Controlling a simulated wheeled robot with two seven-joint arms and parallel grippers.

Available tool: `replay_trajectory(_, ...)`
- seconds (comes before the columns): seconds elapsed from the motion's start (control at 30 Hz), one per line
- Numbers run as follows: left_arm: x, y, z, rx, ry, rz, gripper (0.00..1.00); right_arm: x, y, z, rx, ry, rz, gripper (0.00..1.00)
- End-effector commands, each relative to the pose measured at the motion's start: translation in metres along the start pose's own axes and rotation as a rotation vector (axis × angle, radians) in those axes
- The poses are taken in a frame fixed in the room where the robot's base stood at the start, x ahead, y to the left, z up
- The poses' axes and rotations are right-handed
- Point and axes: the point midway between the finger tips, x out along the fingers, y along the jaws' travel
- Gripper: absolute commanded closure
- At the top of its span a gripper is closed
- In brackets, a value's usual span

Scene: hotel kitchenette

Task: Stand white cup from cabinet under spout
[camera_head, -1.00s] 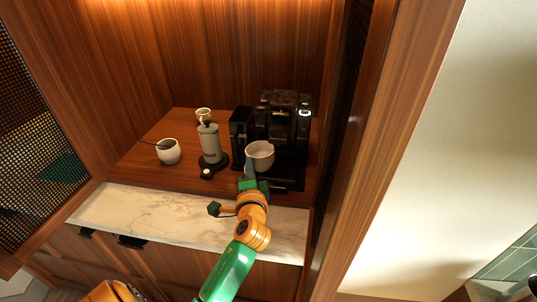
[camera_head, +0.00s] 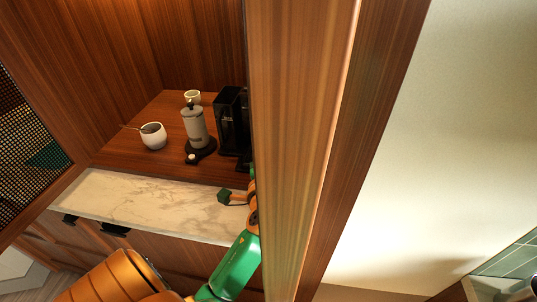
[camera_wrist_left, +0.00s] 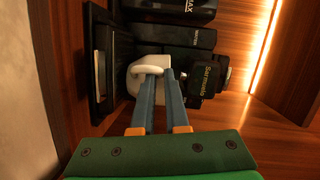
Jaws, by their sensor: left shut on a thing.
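The white cup (camera_wrist_left: 135,80) shows in the left wrist view, close in front of the black coffee machine (camera_wrist_left: 190,38). My left gripper (camera_wrist_left: 157,78) is shut on the cup, its blue fingers at the cup's near side. In the head view a wooden panel hides the cup, the gripper's fingers and most of the coffee machine (camera_head: 230,118). I cannot make out the spout, or whether the cup touches the surface under it. My right gripper is not in view.
The wooden panel (camera_head: 300,130) stands close on the right. The marble counter strip (camera_head: 140,205) in front is clear.

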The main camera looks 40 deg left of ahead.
Motion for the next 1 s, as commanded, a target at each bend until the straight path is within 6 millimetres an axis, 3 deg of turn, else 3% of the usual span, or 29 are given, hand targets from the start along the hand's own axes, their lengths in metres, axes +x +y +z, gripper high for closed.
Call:
replay_trajectory(0.4,0.0,0.006,0.002,0.001,-0.001,-0.002,1.0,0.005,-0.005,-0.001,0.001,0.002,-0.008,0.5)
replay_trajectory(0.43,0.001,0.006,0.002,0.001,-0.002,-0.001,0.85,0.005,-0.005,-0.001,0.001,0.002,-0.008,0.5)
replay_trajectory(0.57,0.0,0.005,0.001,0.001,-0.002,-0.001,0.5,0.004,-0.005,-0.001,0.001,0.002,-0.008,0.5)
replay_trajectory(0.9,0.0,-0.002,0.0,0.0,-0.001,-0.002,0.49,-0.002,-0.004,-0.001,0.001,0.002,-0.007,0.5)
replay_trajectory(1.0,-0.018,0.004,0.0,-0.002,0.001,0.002,0.49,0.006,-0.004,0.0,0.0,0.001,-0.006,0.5)
